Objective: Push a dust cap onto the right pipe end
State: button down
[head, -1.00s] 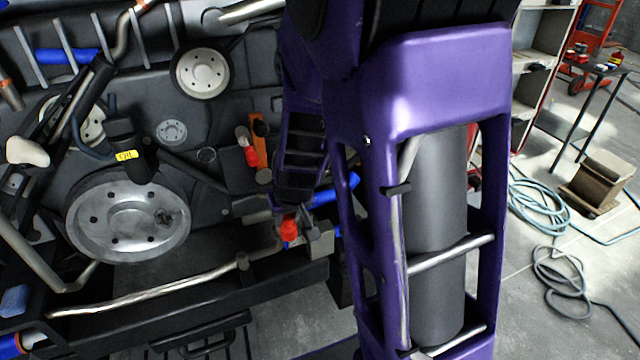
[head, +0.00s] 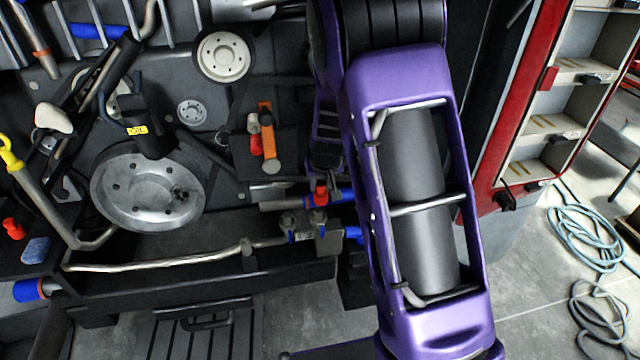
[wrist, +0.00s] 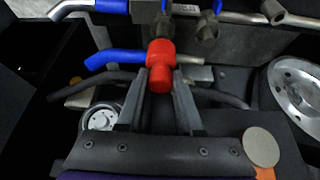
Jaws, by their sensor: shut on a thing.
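A red dust cap (head: 320,194) sits between my gripper's fingertips; it also shows in the wrist view (wrist: 160,66). My gripper (wrist: 160,88) is shut on it, with one grey finger on each side. In the head view, the cap is just above two dark valve fittings (head: 318,222). A pipe with a blue sleeve (head: 340,197) and a bare grey end (head: 272,206) runs behind the cap. In the wrist view, the cap overlaps this pipe; whether they touch cannot be told. I cannot tell which opening is the right pipe end.
A small dark shelf (head: 243,165) holds another red cap (head: 255,146) and an orange-handled tool (head: 268,130). A large grey disc (head: 130,200) is at left. A red-framed cabinet (head: 500,170) stands at right. Hoses (head: 590,240) lie on the floor.

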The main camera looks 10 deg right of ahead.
jog(key=w+f, duration=0.2)
jog(key=w, duration=0.1)
jog(key=shift+w+f, duration=0.15)
jog(key=shift+f, duration=0.05)
jog(key=b, duration=0.3)
send_near(317, 211)
jog(key=shift+w+f, duration=0.1)
jog(key=shift+w, duration=0.85)
jog(key=shift+f+b, duration=0.2)
jog(key=shift+b, duration=0.15)
jog(key=shift+f+b, duration=0.4)
jog(key=shift+f+b, duration=0.6)
jog(key=shift+f, duration=0.15)
jog(key=shift+f, duration=0.4)
